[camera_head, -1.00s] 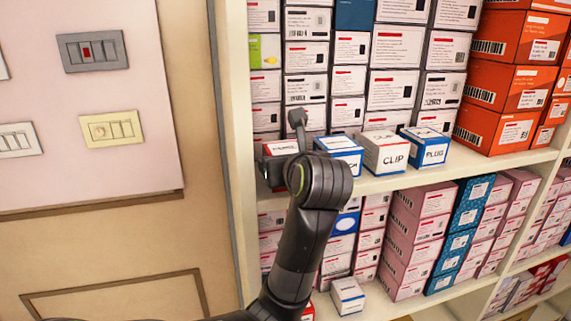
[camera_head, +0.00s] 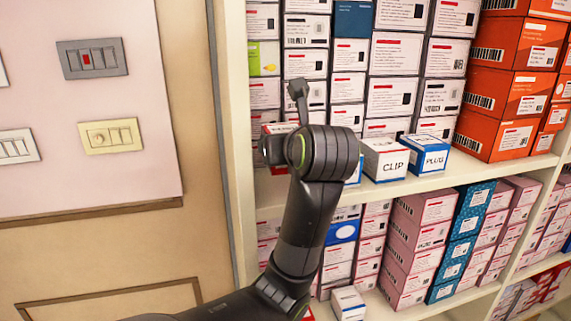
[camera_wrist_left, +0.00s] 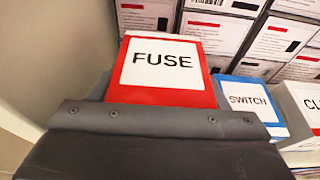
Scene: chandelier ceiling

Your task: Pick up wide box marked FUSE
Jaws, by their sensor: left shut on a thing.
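The red box marked FUSE (camera_wrist_left: 160,70) has a white label on top and sits directly in front of my left gripper (camera_wrist_left: 160,115) in the left wrist view. The gripper is shut on it; the fingertips themselves are hard to make out. In the head view my left gripper (camera_head: 272,150) is at the left end of the upper shelf, with a red and white part of the FUSE box (camera_head: 277,128) showing above it. My wrist hides the rest of the box. My right gripper is not in view.
A blue-edged SWITCH box (camera_wrist_left: 250,104) stands right of the FUSE box, then a white CLIP box (camera_head: 385,158) and a blue PLUG box (camera_head: 423,154). Stacked white cartons (camera_head: 394,97) stand behind. The shelf's upright (camera_head: 237,150) is close on the left.

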